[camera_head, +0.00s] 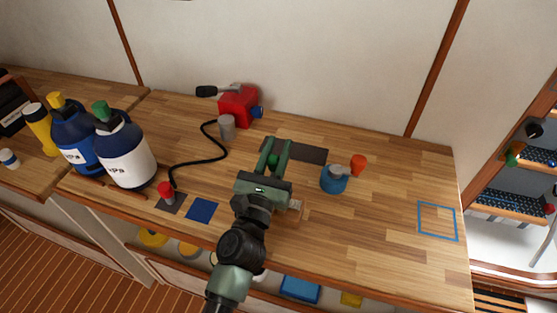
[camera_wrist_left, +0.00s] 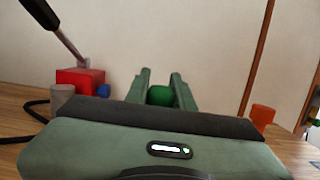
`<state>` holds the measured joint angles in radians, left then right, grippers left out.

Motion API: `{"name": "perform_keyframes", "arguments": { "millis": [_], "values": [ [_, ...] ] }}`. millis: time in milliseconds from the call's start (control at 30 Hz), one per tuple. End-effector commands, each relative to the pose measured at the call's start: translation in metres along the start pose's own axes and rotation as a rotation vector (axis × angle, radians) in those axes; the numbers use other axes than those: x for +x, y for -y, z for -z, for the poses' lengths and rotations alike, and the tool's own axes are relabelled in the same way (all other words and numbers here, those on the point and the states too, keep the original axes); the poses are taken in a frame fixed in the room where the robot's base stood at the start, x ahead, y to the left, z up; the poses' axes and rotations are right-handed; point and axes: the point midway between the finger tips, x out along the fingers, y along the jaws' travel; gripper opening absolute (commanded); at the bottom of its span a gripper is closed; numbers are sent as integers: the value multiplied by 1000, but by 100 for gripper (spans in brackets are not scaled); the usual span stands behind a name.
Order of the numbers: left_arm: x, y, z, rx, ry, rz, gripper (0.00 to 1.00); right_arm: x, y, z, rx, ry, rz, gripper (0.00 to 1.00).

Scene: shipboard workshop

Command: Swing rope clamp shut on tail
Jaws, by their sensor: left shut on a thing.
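A red block-shaped device (camera_head: 238,106) stands at the back of the bench, with a black-handled lever (camera_head: 207,91) pointing left and a blue knob on its right; it looks like the rope clamp. In the left wrist view the red device (camera_wrist_left: 80,80) has its lever (camera_wrist_left: 62,33) slanting up to the left. A black rope (camera_head: 213,155) curves from a grey cylinder (camera_head: 227,127) to a red-topped piece (camera_head: 166,189). My left gripper (camera_head: 274,152) is shut on a round green thing (camera_wrist_left: 160,95), right of and in front of the red device. My right gripper is not in view.
A dark flat plate (camera_head: 307,152) lies behind my left gripper. Large bottles (camera_head: 125,158) stand at left. A blue square (camera_head: 207,209) lies in front; a blue outline (camera_head: 437,205) marks clear bench at right.

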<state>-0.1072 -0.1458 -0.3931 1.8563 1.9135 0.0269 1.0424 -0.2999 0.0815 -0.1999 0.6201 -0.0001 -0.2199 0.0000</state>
Motion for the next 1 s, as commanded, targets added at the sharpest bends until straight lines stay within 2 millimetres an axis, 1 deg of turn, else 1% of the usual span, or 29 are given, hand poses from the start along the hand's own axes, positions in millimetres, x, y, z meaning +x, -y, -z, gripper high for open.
{"name": "perform_keyframes", "arguments": {
  "millis": [33,100,467,500,533,567,867,967,1000],
  "values": [
    [-2,0,4,-2,11,1,0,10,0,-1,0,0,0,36],
    [-2,0,2,-2,20,0,0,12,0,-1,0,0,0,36],
    [-2,0,-1,-1,25,0,0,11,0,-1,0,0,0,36],
    [-2,0,-1,-1,25,0,32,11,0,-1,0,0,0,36],
    [-2,0,-1,-1,25,0,40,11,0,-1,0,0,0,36],
    [-2,0,-1,-1,25,0,45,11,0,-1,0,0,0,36],
    [-3,0,-1,0,24,0,45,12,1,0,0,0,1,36],
    [-10,0,1,0,23,0,45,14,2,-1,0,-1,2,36],
    [-15,0,2,1,22,0,45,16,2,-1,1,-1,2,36]
  ]
}}
